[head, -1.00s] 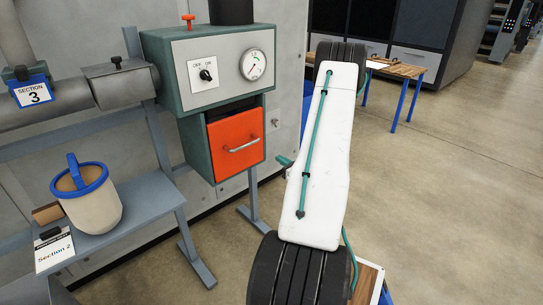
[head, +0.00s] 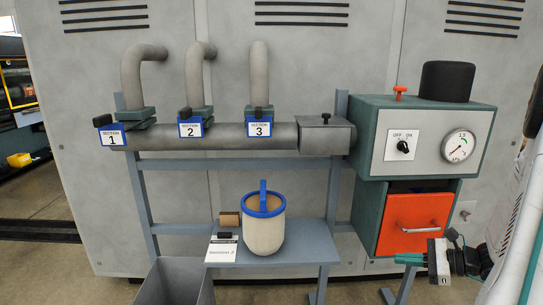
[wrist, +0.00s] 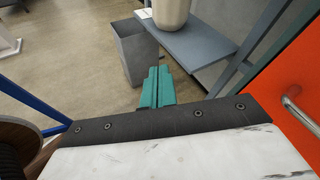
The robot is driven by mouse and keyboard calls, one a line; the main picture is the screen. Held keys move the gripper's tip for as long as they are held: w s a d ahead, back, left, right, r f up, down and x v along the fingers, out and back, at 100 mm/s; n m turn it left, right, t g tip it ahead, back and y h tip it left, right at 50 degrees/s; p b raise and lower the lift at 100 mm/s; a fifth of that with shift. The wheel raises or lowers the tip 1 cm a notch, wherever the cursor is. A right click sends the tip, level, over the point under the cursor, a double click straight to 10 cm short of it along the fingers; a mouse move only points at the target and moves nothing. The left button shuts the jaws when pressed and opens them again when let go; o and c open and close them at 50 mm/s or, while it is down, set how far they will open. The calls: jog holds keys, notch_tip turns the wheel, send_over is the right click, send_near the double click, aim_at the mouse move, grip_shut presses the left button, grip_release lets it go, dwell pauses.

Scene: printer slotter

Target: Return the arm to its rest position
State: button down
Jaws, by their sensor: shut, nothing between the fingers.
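My gripper (head: 408,259) shows at the lower right of the head view, in front of the lower part of the orange drawer front (head: 412,224). I cannot tell whether it touches the drawer. Its teal fingers also show in the wrist view (wrist: 157,88), closed together with nothing between them. My white arm runs along the right edge of the head view and is partly cut off.
A green control box (head: 428,108) with a switch and gauge stands above the drawer. A pipe with three labelled sections runs left of it. A cream bucket (head: 264,234) with a blue rim stands on a grey shelf (head: 302,249). A grey bin (head: 176,284) stands at the lower left.

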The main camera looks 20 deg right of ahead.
jog(key=s+a+r+n+g+h, duration=0.3)
jog(key=s+a+r+n, duration=0.2)
jog(key=a+n, duration=0.3)
jog(key=s+a+r+n+g+h, duration=0.3)
jog(key=s+a+r+n, duration=0.2)
jog(key=a+r+n, duration=0.3)
jog(key=s+a+r+n+g+h, duration=0.3)
jog(key=s+a+r+n, duration=0.2)
jog(key=a, duration=0.6)
notch_tip(320, 180, up, 2)
jog(key=n, duration=0.3)
jog(key=shift+a+n, duration=0.3)
jog(key=shift+a, duration=0.05)
